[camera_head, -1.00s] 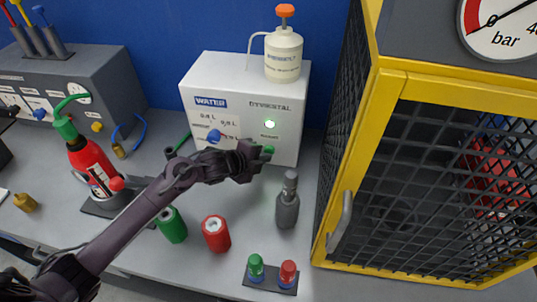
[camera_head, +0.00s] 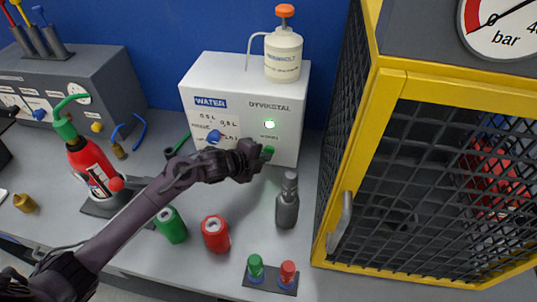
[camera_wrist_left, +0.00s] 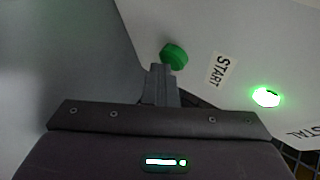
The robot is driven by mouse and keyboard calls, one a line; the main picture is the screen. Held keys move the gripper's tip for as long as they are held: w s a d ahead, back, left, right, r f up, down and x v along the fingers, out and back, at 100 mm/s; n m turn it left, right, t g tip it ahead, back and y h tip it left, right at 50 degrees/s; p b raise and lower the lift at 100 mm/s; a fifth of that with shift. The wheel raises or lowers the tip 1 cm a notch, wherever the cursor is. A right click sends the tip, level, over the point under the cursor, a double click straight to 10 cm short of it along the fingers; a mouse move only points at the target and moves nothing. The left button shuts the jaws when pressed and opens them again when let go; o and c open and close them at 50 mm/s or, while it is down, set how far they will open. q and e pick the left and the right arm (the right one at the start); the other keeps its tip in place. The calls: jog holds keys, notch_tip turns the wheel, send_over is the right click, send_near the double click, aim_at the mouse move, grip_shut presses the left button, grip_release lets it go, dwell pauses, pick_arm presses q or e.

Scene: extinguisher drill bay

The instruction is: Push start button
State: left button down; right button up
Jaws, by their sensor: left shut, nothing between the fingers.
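The white water box (camera_head: 220,75) stands against the blue wall, with a lit green lamp (camera_head: 270,124) on its front. The green start button (camera_head: 268,150) sits low on that front, partly behind my left gripper (camera_head: 260,157). In the left wrist view the start button (camera_wrist_left: 174,56) is just beyond the shut fingertips (camera_wrist_left: 160,68), beside a START label (camera_wrist_left: 218,70). The fingertips are at or very near the button; I cannot tell whether they touch. The lit lamp also shows in the wrist view (camera_wrist_left: 265,97). My right gripper is not in view.
A red extinguisher (camera_head: 90,165) stands at left. A green cylinder (camera_head: 171,226), a red cylinder (camera_head: 215,234) and a grey bottle (camera_head: 287,203) stand below the arm. A yellow mesh cage (camera_head: 345,150) blocks the right side. A blue knob (camera_head: 214,136) is on the box.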

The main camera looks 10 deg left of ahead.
pick_arm(q)
jog(key=shift+a+r, duration=0.1)
jog(key=shift+s+p, duration=0.95)
jog(key=shift+s, duration=2.1)
